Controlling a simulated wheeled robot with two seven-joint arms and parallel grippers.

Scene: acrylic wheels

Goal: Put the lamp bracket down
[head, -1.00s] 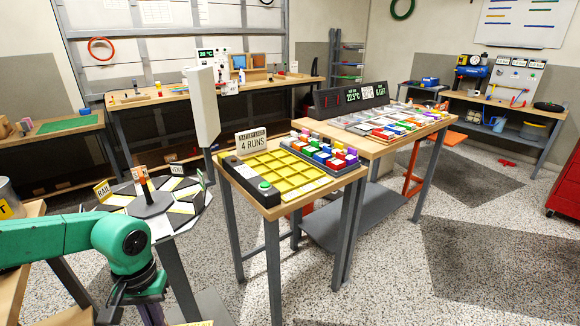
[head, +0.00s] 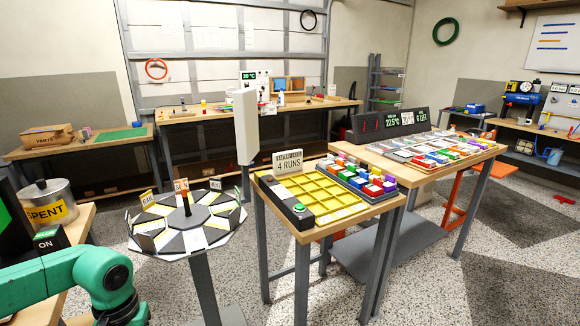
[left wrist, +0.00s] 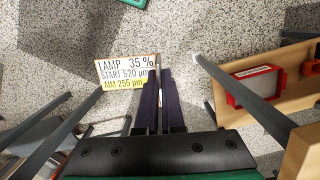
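The lamp bracket shows in the left wrist view as a card (left wrist: 127,72) reading "LAMP 35 %, START 520, AIM 255", with a thin grey strip (left wrist: 160,95) between my fingers. My left gripper (left wrist: 162,78) has its two dark purple fingers close together on that strip, and the card sticks out to the left of the fingertips. Speckled floor shows below it. In the head view my green left arm enters at the lower left, and its gripper and the bracket are below the frame. My right gripper is in neither view.
A round table (head: 150,217) with wedge-shaped sections stands beside my left arm. A bench with a yellow grid tray (head: 318,196) is right of it. A "SPENT" can (head: 48,207) stands at the far left. The wrist view shows a red-framed box (left wrist: 253,84) on a wooden top.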

